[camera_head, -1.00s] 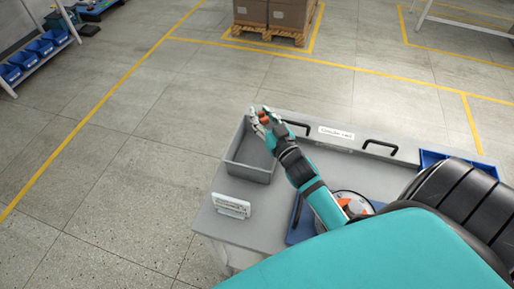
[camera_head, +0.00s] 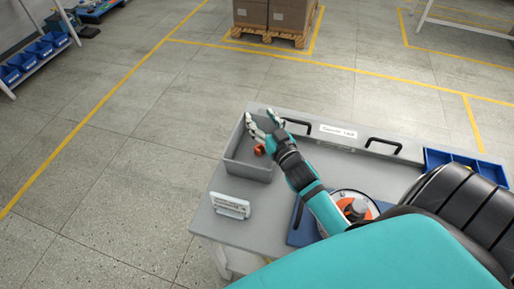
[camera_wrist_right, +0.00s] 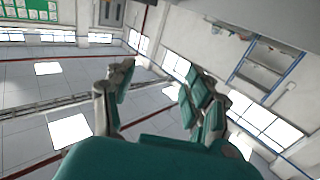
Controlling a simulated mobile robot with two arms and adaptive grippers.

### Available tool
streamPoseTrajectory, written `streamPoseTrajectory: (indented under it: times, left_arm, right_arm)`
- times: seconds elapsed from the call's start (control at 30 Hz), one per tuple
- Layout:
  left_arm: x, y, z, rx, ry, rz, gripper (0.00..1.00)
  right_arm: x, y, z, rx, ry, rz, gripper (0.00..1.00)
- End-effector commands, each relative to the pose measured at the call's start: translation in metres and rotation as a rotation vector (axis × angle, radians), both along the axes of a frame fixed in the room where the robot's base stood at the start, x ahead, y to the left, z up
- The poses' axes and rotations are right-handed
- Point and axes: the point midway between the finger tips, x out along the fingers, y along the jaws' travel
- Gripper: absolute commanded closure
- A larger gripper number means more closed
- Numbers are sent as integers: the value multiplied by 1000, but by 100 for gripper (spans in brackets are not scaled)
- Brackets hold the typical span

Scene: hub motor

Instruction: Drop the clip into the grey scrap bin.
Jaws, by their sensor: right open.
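The orange clip (camera_head: 259,149) shows in the head view within the outline of the grey scrap bin (camera_head: 246,173), near its right wall. I cannot tell whether it rests on the bin floor or is still in the air. My right gripper (camera_head: 260,116) is over the back right part of the bin, fingers spread and empty. The right wrist view also shows its fingers (camera_wrist_right: 157,80) apart with nothing between them. That view shows neither bin nor clip. My left gripper is not in view.
The bin stands at the left end of a grey bench (camera_head: 203,217). A white sign (camera_head: 230,205) stands in front of it. A round motor part (camera_head: 355,207) lies on a blue mat.

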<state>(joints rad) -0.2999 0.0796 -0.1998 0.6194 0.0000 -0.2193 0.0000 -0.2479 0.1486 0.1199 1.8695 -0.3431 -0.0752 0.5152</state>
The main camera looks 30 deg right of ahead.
Motion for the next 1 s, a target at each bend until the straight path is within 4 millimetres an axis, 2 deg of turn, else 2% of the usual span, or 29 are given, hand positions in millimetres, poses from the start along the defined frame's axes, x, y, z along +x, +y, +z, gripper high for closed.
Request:
streamPoseTrajectory:
  times: [0.17,0.5,0.7,1.0]
  left_arm:
    - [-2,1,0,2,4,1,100]
    - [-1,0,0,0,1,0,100]
    - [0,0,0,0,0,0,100]
    - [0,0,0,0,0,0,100]
  right_arm:
    - [-11,1,-2,2,3,0,47]
    - [-80,9,-2,2,5,-1,47]
    - [-110,12,-1,1,3,-1,47]
    - [-119,13,0,0,-1,0,47]
